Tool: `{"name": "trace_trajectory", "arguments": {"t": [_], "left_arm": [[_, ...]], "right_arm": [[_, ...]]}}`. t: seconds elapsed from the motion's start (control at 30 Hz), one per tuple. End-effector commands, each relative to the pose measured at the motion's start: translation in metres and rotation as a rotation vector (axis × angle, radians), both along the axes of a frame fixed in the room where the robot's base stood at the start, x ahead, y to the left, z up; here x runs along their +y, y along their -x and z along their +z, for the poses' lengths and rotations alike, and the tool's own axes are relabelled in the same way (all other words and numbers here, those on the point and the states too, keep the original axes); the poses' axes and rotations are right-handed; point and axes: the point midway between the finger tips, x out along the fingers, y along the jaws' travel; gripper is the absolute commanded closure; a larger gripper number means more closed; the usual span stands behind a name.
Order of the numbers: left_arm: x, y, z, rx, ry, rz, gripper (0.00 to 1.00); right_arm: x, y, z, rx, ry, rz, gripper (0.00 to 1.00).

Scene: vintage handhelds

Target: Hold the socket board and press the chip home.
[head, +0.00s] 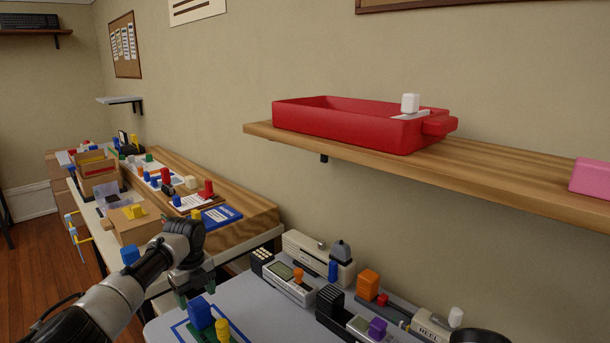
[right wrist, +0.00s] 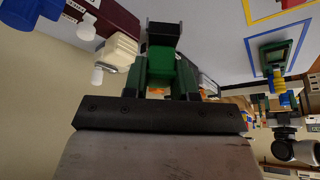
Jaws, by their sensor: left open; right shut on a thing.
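In the right wrist view, my right gripper (right wrist: 165,75) is shut on a green block with a dark end (right wrist: 164,34), which stands out beyond the fingers. I cannot tell if this is the chip. A green-framed dark piece (right wrist: 272,56), probably the socket board, lies within a blue outline on the grey table. Next to it are a yellow and a blue piece, which show in the head view as a blue block (head: 200,313) and a yellow peg (head: 222,329). My left gripper (head: 196,291) is open, pointing down just behind the blue block. The right gripper is outside the head view.
Handheld devices and coloured blocks (head: 299,275) line the back of the grey table (head: 265,310). A wooden shelf (head: 500,169) with a red tray (head: 340,126) overhangs the back right. A cluttered wooden bench (head: 250,212) stands to the left. The table's middle looks clear.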

Motion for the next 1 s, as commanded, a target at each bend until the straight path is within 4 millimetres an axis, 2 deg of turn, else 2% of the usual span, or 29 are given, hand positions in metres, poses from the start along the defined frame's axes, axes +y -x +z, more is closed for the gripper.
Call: {"name": "trace_trajectory", "arguments": {"t": [0.03, 0.1, 0.4, 0.73, 0.93, 0.97, 1.0], "left_arm": [[0.001, 0.000, -0.015, 0.000, -0.001, 0.001, 0.34], [0.001, 0.000, -0.026, 0.001, -0.001, 0.001, 0.34], [0.000, 0.000, -0.055, 0.000, 0.000, 0.001, 0.34], [0.000, 0.000, -0.056, -0.001, 0.001, 0.001, 0.36], [0.000, 0.000, -0.056, -0.001, 0.001, 0.001, 0.65], [0.000, 0.000, -0.056, 0.000, 0.000, 0.001, 0.65], [0.000, 0.000, -0.056, 0.000, 0.000, 0.001, 0.55]], "right_arm": [[0.000, 0.000, -0.014, 0.000, 0.000, 0.000, 1.00], [0.000, 0.000, -0.024, 0.000, 0.000, 0.000, 1.00], [0.000, 0.000, -0.038, -0.001, 0.000, 0.000, 1.00], [0.000, 0.000, -0.038, 0.000, 0.000, 0.000, 1.00], [0.000, 0.000, -0.038, 0.000, 0.000, 0.000, 1.00], [0.000, 0.000, -0.038, 0.000, 0.000, 0.000, 1.00], [0.000, 0.000, -0.038, 0.000, 0.000, 0.000, 1.00]]}}
